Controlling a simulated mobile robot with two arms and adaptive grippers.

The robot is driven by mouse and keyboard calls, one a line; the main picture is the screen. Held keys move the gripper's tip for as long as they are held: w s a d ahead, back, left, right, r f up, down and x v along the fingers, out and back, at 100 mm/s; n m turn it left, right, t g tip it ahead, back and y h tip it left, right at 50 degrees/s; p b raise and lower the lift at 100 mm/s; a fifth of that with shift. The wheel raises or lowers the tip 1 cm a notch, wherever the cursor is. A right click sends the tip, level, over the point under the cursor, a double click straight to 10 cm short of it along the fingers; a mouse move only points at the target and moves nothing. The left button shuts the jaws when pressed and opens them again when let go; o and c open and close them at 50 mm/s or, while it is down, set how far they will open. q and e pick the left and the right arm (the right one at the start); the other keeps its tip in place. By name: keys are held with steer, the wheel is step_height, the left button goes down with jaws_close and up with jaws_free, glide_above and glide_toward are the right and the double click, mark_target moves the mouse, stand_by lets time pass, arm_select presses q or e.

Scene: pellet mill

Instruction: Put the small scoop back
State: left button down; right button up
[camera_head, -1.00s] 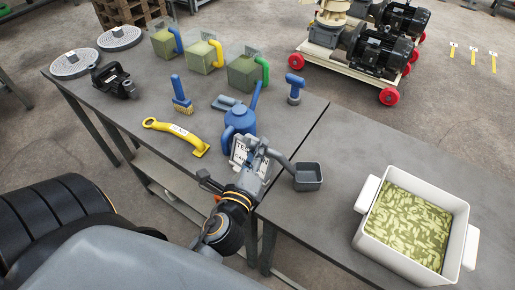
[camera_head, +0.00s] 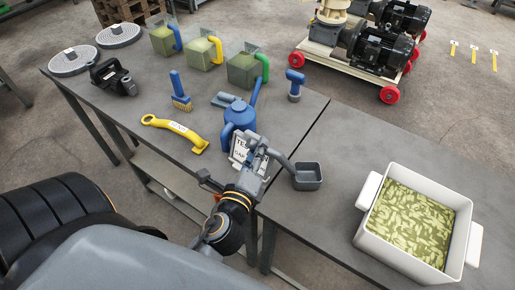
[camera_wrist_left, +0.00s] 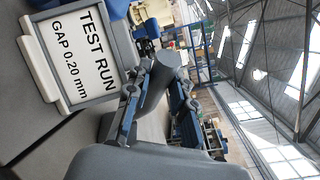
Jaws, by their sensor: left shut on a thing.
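The small scoop (camera_head: 308,177) is grey with a square, box-like cup. My left gripper (camera_head: 267,148) is shut on its handle, and the cup sticks out to the right over the seam between the two tables. The cup looks empty in the head view. In the left wrist view, the scoop's grey handle (camera_wrist_left: 166,78) stands between the two fingers of my left gripper (camera_wrist_left: 160,92). The fingers hide part of the handle, and the cup cannot be made out there. My right gripper is not in view.
A "TEST RUN GAP 0.20 mm" sign (camera_wrist_left: 83,55) stands close beside my left gripper, with a blue watering can (camera_head: 239,118) behind it. A yellow tool (camera_head: 175,130) lies to the left. A white tub (camera_head: 369,235) of green material stands right. Table between scoop and tub is clear.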

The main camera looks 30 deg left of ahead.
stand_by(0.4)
arm_select(q)
jaws_free()
steer(key=shift+f, duration=0.1)
stand_by(0.5)
stand_by(0.4)
steer(key=b+v, duration=0.5)
steer(key=v, duration=0.4)
steer(key=shift+f, duration=0.25)
stand_by(0.6)
stand_by(0.5)
